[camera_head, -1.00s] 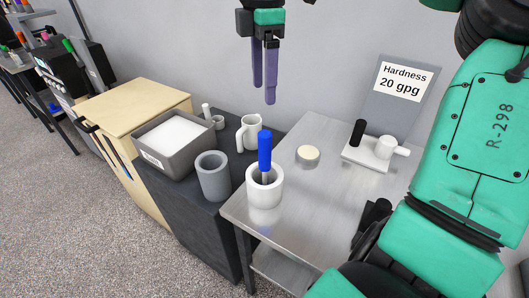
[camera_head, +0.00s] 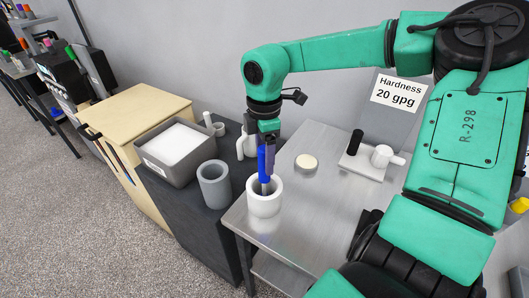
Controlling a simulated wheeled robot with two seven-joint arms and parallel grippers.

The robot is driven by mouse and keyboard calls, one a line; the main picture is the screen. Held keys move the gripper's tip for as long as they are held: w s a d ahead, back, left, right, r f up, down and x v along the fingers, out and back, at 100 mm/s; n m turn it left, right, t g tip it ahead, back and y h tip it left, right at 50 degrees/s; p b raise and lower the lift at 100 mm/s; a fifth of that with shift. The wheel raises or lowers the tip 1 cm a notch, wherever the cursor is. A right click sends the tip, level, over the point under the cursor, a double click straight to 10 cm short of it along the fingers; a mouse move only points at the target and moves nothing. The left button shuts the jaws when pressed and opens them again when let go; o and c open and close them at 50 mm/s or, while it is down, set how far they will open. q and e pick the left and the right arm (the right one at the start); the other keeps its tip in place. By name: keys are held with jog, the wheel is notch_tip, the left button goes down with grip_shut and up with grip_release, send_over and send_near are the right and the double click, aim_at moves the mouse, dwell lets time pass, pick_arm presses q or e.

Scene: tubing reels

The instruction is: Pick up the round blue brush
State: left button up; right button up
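The round blue brush (camera_head: 263,164) stands upright in a white cup (camera_head: 264,202) on the near left part of the metal table. Its blue handle sticks up above the rim. My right gripper (camera_head: 266,160) points down at the handle from above, with a dark purple finger close along the handle's right side. The other finger cannot be made out clearly, so I cannot tell whether the gripper is shut on the handle. The lower end of the brush is hidden inside the cup. My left gripper is not in view.
A grey cup (camera_head: 214,188) and a grey bin (camera_head: 178,148) stand left of the white cup on a dark cabinet. A white pitcher (camera_head: 241,146) is behind.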

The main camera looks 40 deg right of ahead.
jog(key=c, duration=1)
jog(key=shift+r, duration=0.15)
